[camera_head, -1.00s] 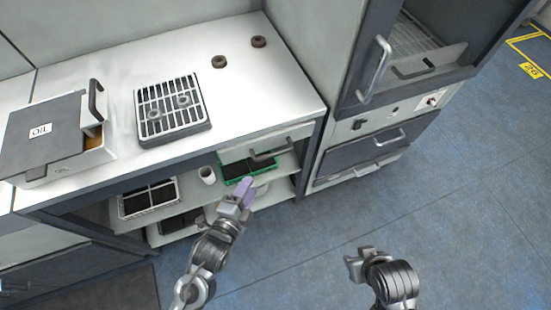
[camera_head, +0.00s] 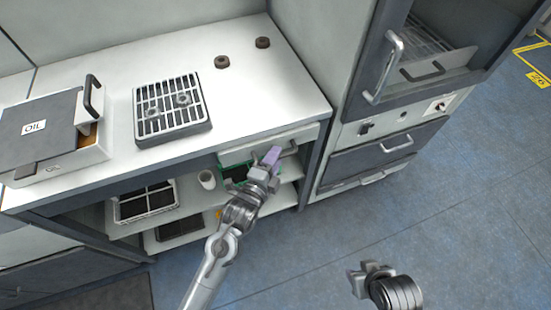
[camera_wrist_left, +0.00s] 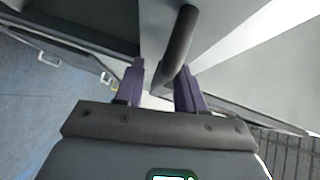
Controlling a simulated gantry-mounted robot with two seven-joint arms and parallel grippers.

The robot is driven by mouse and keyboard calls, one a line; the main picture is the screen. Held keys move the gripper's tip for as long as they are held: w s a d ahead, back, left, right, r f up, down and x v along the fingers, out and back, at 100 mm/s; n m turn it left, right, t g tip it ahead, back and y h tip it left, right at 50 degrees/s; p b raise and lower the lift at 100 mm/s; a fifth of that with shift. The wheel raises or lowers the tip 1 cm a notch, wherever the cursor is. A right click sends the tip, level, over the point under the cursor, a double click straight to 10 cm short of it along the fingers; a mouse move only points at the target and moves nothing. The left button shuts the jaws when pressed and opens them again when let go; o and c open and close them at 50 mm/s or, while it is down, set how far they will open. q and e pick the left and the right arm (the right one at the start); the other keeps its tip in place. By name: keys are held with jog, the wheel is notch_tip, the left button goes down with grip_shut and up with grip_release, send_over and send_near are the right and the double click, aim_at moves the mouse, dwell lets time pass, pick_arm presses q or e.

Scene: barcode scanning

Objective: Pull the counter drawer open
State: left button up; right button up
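The counter drawer (camera_head: 240,155) is a pale front under the right end of the white counter and looks closed. Its dark bar handle (camera_head: 291,147) is partly hidden behind my left gripper (camera_head: 272,156), whose purple fingers are at the handle. In the left wrist view, the handle (camera_wrist_left: 180,42) runs between the two spread fingers of the left gripper (camera_wrist_left: 160,88). The fingers are apart, with a gap visible beside the bar. My right gripper (camera_head: 366,275) is over the floor at lower right, away from the drawer; its fingers are too unclear to judge.
On the counter (camera_head: 260,95) are an oil box (camera_head: 50,135), a grill rack (camera_head: 172,108) and two brown rings. The shelf below holds a white cup (camera_head: 206,179), a green tray (camera_head: 234,172) and a dark basket (camera_head: 147,202). An oven cabinet (camera_head: 385,160) stands right. Floor in front is clear.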

pick_arm(q)
jog(key=shift+w+d, duration=0.1)
jog(key=shift+w, duration=0.2)
jog(key=shift+c, duration=0.2)
grip_shut()
